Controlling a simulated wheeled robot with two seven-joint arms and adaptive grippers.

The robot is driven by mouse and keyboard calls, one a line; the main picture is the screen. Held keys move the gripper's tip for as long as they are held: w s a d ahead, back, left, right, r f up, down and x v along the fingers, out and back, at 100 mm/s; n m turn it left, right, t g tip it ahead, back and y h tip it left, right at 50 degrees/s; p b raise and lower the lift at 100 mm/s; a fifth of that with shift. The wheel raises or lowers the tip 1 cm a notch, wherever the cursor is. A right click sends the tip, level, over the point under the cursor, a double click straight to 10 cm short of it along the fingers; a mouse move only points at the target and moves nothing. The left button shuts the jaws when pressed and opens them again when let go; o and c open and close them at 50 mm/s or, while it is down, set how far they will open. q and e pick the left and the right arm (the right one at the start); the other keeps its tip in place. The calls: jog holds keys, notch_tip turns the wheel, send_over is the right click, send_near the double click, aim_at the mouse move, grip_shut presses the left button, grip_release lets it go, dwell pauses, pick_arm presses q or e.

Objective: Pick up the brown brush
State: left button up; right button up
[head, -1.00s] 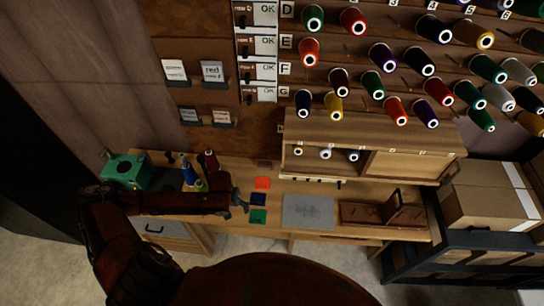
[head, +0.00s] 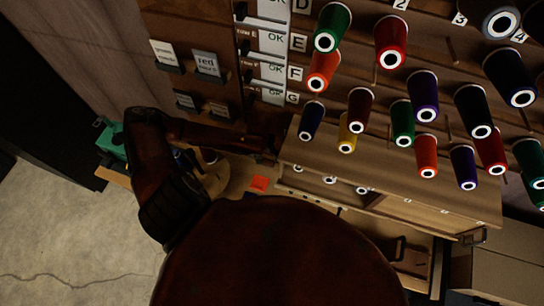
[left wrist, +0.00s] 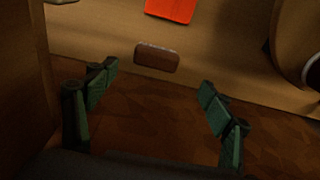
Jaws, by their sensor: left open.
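A small brown block (left wrist: 157,57), which looks like the brush, lies near the edge of the wooden tabletop in the left wrist view. My left gripper (left wrist: 159,77) is open and empty. Its two green fingers stand on either side of the block in the picture, with the block just beyond the tips and apart from them. In the head view my left gripper (head: 268,154) is dark and small in front of the wooden rack, and I cannot make out the block there. My right gripper is not in view.
An orange-red card (head: 259,183) lies on the table, and it shows in the left wrist view (left wrist: 172,9). A wooden cabinet (head: 370,180) stands right of the gripper. Several thread spools (head: 425,95) stick out from the wall above. A green box (head: 110,138) is at left.

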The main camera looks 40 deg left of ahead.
aim_at(267, 161)
pick_arm(q)
notch_tip(267, 161, down, 3)
jog(key=shift+w+r, duration=0.15)
jog(key=f, duration=0.4)
jog(key=shift+w+d+f, duration=0.15)
jog(key=shift+w+f, duration=0.05)
jog(key=shift+w, duration=0.2)
jog(key=c, duration=1.3)
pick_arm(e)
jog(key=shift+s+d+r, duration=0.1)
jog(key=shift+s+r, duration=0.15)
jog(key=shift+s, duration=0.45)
